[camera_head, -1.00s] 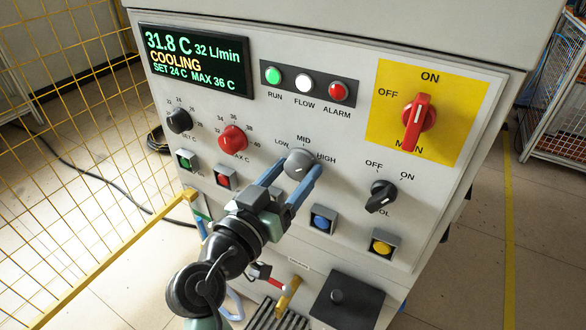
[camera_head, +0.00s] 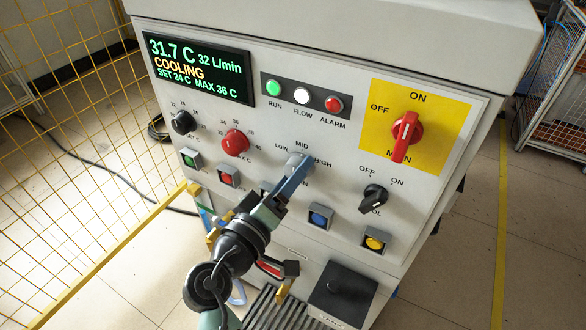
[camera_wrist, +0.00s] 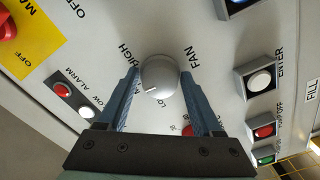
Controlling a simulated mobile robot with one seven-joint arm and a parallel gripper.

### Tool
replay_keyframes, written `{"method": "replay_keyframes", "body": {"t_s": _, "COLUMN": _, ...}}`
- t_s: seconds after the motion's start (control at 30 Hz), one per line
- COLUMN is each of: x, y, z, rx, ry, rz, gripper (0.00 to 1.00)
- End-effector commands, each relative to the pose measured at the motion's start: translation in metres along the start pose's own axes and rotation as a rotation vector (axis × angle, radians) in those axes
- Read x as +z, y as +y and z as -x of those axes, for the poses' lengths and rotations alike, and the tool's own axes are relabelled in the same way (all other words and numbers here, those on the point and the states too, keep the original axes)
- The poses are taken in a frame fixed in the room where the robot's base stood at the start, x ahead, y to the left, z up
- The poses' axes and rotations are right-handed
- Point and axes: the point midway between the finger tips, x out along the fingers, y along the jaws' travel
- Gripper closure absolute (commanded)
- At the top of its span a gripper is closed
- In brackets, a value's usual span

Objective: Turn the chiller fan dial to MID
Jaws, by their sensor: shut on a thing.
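The chiller fan dial (camera_head: 294,160) is a round grey knob on the sloped panel, with LOW, MID and HIGH printed around it. My gripper (camera_head: 303,169) is shut on the dial. In the head view its fingers nearly line up and cover part of the knob. In the wrist view the dial (camera_wrist: 159,75) sits between the two blue fingertips of my gripper (camera_wrist: 159,78), one on each side. Its white pointer mark faces lower left there, roughly towards the MID side. The MID label is mostly hidden by the left finger, so the exact setting is hard to tell.
A red MAX C dial (camera_head: 235,142) and a black SET C dial (camera_head: 183,122) are to the left. A black OFF/ON knob (camera_head: 374,198) is to the right, below the red main switch (camera_head: 405,135). A blue button (camera_head: 320,216) lies below. The display (camera_head: 200,68) reads COOLING.

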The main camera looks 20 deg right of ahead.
Motion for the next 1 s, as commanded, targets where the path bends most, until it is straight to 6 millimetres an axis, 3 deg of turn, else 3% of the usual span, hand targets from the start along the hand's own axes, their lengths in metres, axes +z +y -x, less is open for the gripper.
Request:
{"method": "replay_keyframes", "body": {"t_s": 0.7, "x": 0.0005, "y": -0.0011, "z": 0.0005, "rx": -0.002, "ry": 0.0, "rz": 0.077, "gripper": 0.89}}
{"method": "replay_keyframes", "body": {"t_s": 0.73, "x": 0.0005, "y": -0.0011, "z": 0.0005, "rx": -0.002, "ry": 0.0, "rz": 0.077, "gripper": 0.3}}
{"method": "replay_keyframes", "body": {"t_s": 0.83, "x": 0.0005, "y": -0.001, "z": 0.0005, "rx": -0.002, "ry": 0.0, "rz": 0.076, "gripper": 0.14}}
{"method": "replay_keyframes", "body": {"t_s": 1.0, "x": 0.0003, "y": -0.0005, "z": 0.0003, "rx": -0.001, "ry": 0.0, "rz": 0.075, "gripper": 0.14}}
